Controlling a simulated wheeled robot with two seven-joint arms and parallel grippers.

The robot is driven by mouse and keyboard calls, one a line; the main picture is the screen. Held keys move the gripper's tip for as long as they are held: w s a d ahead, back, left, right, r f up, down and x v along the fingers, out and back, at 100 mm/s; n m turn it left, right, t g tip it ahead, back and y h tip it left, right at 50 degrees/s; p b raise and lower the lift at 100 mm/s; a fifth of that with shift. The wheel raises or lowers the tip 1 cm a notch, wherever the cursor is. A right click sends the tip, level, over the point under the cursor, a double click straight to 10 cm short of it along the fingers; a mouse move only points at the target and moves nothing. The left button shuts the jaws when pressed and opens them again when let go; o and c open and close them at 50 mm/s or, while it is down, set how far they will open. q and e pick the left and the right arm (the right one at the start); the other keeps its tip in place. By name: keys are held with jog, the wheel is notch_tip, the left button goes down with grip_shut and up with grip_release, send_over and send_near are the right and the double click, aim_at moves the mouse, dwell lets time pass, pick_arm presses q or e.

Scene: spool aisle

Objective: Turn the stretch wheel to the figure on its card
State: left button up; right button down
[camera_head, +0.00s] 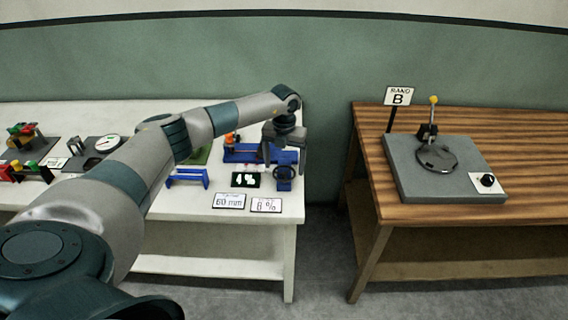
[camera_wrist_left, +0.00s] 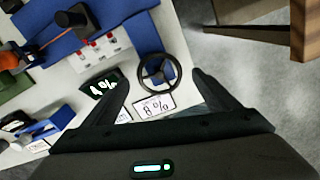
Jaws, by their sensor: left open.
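The stretch wheel (camera_head: 284,174), dark with a spoked rim on a blue mount, stands at the right end of the white table. In the left wrist view the wheel (camera_wrist_left: 160,72) appears between the fingertips. A black display (camera_head: 246,180) beside it reads 4 %. The white card (camera_head: 266,205) in front reads 8 % in the left wrist view (camera_wrist_left: 154,106). My left gripper (camera_head: 284,154) is open and empty above the wheel, with its fingers (camera_wrist_left: 160,80) either side of it in the picture. Contact with the rim cannot be told. My right gripper is out of view.
A 60 mm card (camera_head: 229,201) lies left of the wheel's card. A blue machine (camera_head: 245,153) stands behind the display. A gap separates the white table from a wooden table (camera_head: 460,220) with a grey plate (camera_head: 405,178) and a BAND B sign (camera_head: 398,96).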

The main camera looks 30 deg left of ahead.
pick_arm(q)
jog(key=shift+f, duration=0.85)
jog(key=c, duration=1.1)
jog(key=shift+o, duration=0.2)
